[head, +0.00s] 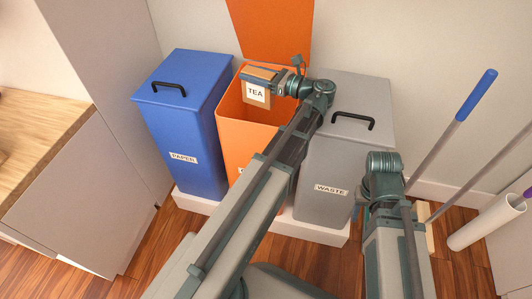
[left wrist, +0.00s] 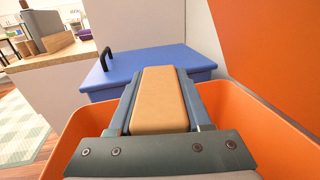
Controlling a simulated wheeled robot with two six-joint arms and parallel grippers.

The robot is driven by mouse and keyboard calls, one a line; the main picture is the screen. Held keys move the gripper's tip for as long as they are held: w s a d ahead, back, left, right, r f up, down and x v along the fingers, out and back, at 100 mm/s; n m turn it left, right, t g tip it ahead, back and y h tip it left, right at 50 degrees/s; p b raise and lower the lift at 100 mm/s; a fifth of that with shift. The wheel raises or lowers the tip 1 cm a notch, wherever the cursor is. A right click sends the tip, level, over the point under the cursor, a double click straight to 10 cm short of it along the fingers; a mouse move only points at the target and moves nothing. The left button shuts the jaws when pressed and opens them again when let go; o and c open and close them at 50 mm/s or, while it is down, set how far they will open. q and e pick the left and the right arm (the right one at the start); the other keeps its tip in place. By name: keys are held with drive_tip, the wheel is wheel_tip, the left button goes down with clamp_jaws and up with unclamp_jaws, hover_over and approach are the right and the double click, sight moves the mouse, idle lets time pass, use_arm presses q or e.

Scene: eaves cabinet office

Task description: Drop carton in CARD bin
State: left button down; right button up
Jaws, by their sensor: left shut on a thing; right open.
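My left gripper (head: 277,79) is shut on a small tan carton (head: 257,93) with a white TEA label. It holds the carton over the open mouth of the orange bin (head: 232,119). In the left wrist view the carton (left wrist: 160,97) sits between the two fingers, with the orange bin's rim (left wrist: 262,112) around it. The orange bin's lid (head: 272,28) stands open at the back. The bin's front label is mostly hidden by my left arm, so I cannot read it.
A closed blue PAPER bin (head: 183,120) stands left of the orange bin, and a closed grey WASTE bin (head: 345,165) stands right. A wooden counter (head: 35,130) is at the left. Long-handled tools (head: 462,115) and a white tube (head: 487,222) are at the right.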

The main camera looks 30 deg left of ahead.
use_arm(q)
drive_tip(key=shift+c, duration=1.3)
unclamp_jaws()
wheel_tip(320, 180, up, 4)
drive_tip(key=p, duration=0.4)
drive_tip(key=s+d+r, duration=0.1)
drive_tip(key=s+d, duration=0.7)
drive_tip(key=s, duration=0.5)
drive_tip(key=shift+s+d+p, duration=0.25)
drive_tip(key=shift+d+p, duration=0.1)
drive_tip(key=shift+p, duration=0.1)
